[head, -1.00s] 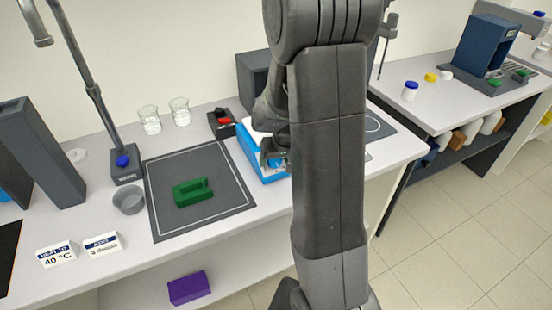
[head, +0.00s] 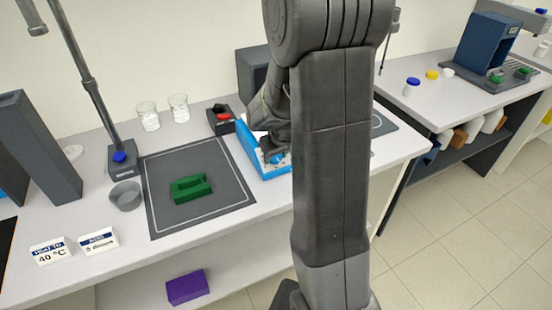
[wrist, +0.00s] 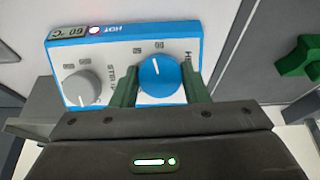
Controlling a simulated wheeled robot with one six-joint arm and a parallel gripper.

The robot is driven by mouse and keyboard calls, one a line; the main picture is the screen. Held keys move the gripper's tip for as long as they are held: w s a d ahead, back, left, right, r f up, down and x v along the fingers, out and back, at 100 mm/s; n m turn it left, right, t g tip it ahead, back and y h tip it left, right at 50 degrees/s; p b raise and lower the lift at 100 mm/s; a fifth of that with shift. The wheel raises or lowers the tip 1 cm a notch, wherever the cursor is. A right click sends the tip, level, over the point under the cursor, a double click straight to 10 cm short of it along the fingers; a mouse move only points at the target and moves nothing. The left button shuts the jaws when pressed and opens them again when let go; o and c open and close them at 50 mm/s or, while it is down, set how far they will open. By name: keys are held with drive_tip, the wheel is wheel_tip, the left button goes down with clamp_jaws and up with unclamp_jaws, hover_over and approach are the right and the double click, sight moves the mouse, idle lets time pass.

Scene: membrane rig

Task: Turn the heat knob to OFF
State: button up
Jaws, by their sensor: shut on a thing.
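The blue heat knob (wrist: 160,76) is on the white front face of a blue-edged hotplate (wrist: 120,46) in the wrist view. Its white pointer line points up and slightly left in the picture. My gripper (wrist: 159,72) has its two green fingers on either side of the knob, shut on it. The display at the hotplate's upper left reads 60 °C, beside a lit red lamp marked HOT. In the head view the hotplate (head: 247,146) is partly hidden behind my arm.
A grey stir knob (wrist: 82,86) sits left of the heat knob. In the head view a dark box with a red switch (head: 221,119) stands beside the hotplate. A green block (head: 190,188) lies on the dark mat (head: 225,205). Two beakers (head: 148,116) stand behind.

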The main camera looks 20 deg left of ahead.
drive_tip(key=n+b, duration=0.3)
drive_tip(key=shift+f+n+t, duration=0.1)
drive_tip(key=shift+n+t, duration=0.3)
drive_tip(key=shift+n+b, duration=0.55)
drive_tip(key=shift+n, duration=0.25)
drive_tip(key=o, duration=1)
drive_tip(key=v, duration=1.4)
drive_tip(key=shift+s+a, duration=0.3)
